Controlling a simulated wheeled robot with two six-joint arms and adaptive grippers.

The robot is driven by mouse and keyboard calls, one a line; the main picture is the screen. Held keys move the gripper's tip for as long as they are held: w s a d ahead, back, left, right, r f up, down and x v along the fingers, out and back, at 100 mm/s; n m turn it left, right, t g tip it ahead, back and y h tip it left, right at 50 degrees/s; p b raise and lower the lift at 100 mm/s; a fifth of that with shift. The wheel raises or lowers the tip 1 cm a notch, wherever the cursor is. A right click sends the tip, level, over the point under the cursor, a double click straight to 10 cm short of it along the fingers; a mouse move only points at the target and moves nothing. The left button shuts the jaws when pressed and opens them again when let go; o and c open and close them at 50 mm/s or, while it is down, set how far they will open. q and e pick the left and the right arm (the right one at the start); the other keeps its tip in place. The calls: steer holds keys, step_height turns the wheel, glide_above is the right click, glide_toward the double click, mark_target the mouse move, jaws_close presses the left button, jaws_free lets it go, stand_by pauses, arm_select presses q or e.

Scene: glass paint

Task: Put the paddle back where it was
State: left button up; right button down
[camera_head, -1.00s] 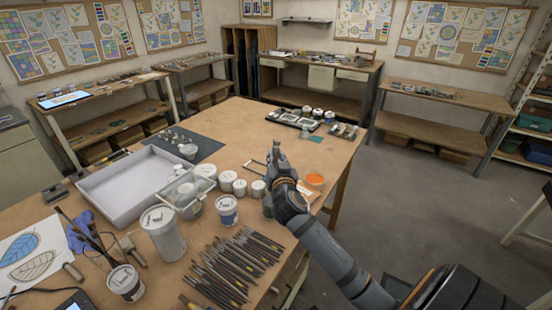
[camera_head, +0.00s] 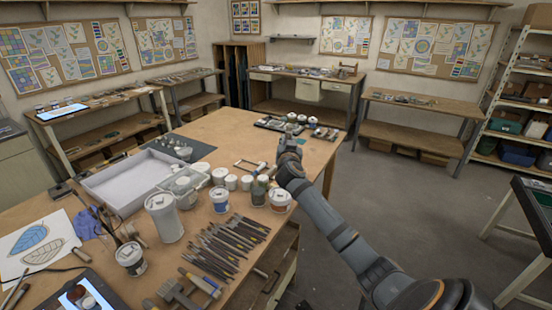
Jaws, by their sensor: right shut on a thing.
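My right gripper (camera_head: 289,146) is over the right part of the large wooden table (camera_head: 222,135), its arm coming in from the lower right. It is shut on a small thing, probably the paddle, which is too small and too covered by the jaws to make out. White-lidded jars (camera_head: 247,182) stand to the left of and nearer than the gripper. A jar with an orange label (camera_head: 280,199) stands beside my right arm. My left gripper is not in view.
A white tray (camera_head: 120,200), a tall white tub (camera_head: 163,218) and several dark tools (camera_head: 225,240) crowd the table's left and front. Small jars (camera_head: 292,117) stand at its far right corner. The table's back middle is clear. A shelf rack (camera_head: 510,95) stands far right.

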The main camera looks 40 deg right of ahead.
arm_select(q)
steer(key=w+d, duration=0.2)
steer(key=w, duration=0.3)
arm_select(e)
steer(key=w+d, duration=0.2)
steer(key=d, duration=0.5)
steer(key=w+a+f+n+t+y, duration=0.3)
steer(key=w+a+f+n+y, duration=0.15)
steer(key=a+y, duration=0.2)
steer(key=s+a+n+g+y, duration=0.25)
steer(key=a+n+y, duration=0.85)
steer(key=a, duration=0.8)
arm_select(q)
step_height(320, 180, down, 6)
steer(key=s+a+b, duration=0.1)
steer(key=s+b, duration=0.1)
steer(key=b, duration=0.4)
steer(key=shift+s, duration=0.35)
arm_select(e)
steer(key=s+a+f+n+g+y, duration=0.1)
steer(key=s+a+f+g+y, duration=0.1)
steer(key=s+a, duration=1.1)
steer(key=s+a+f+n+g+y, duration=0.2)
steer(key=s+a+f+y, duration=0.3)
steer(key=s+a, duration=0.8)
step_height(320, 180, down, 2)
steer(key=shift+s+f, duration=0.25)
steer(key=shift+s, duration=0.7)
